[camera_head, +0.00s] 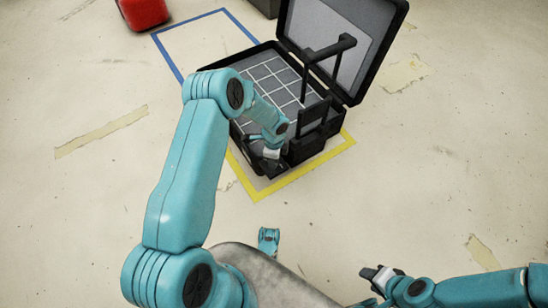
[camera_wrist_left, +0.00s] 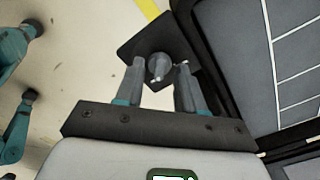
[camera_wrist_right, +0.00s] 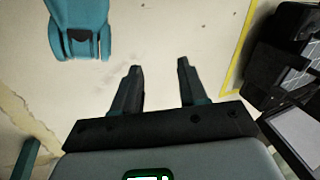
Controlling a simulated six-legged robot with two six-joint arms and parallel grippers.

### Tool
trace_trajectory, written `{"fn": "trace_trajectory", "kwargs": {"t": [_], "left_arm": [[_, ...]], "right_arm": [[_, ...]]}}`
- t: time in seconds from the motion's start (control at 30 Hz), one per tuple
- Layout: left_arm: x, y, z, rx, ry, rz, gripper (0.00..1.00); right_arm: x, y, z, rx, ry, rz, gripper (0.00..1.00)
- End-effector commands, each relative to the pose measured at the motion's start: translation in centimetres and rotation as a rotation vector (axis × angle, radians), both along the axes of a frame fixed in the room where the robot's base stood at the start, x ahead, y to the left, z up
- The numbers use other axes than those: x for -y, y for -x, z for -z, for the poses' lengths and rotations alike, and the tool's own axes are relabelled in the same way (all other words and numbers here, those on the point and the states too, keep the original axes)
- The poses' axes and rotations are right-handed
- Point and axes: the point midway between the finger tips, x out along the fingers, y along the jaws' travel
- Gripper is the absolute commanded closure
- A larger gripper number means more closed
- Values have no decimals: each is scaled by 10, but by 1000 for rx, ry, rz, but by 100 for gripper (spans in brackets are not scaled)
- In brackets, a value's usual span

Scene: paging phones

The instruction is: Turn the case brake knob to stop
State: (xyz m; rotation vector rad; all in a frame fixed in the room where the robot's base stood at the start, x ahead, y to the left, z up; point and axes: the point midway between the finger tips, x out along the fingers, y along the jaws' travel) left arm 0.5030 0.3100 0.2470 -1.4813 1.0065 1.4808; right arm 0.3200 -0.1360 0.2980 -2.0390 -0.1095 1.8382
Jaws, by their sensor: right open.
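The open black case (camera_head: 308,146) stands on the floor at the upper middle of the head view, its lid (camera_head: 345,40) raised. The grey brake knob (camera_wrist_left: 158,66) sits on a dark plate (camera_wrist_left: 150,32) at the case's side, seen in the left wrist view. My left gripper (camera_head: 268,158) is at the near corner of the case. In the left wrist view its open fingers (camera_wrist_left: 160,66) stand on either side of the knob, with a small gap at the right. My right gripper (camera_head: 378,276) is open and empty, and its fingers (camera_wrist_right: 160,68) point over bare floor.
A black pull handle (camera_head: 328,55) rises from the case. Yellow floor tape (camera_head: 300,172) runs around the case, and a blue taped outline (camera_head: 172,55) lies behind it. A red object (camera_head: 145,12) stands at the back left. The floor on both sides is clear.

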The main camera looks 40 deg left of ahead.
Motion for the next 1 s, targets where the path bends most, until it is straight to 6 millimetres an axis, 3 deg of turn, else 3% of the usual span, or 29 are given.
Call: {"fn": "trace_trajectory", "kwargs": {"t": [0.17,0.33,0.6,0.8,1.0], "left_arm": [[0,-1,-24,2,-1,-1,62],[0,-1,-69,3,-1,0,62],[0,-1,-135,3,-1,2,62],[0,0,-159,1,0,0,62],[0,0,-163,0,0,1,62]], "right_arm": [[-1,5,-12,-18,-3,-2,57],[-4,18,-33,-60,-12,-9,57],[-9,23,-55,-66,-14,-31,57],[-11,25,-62,-70,-15,-40,57],[-11,25,-62,-70,-16,-42,57]]}}
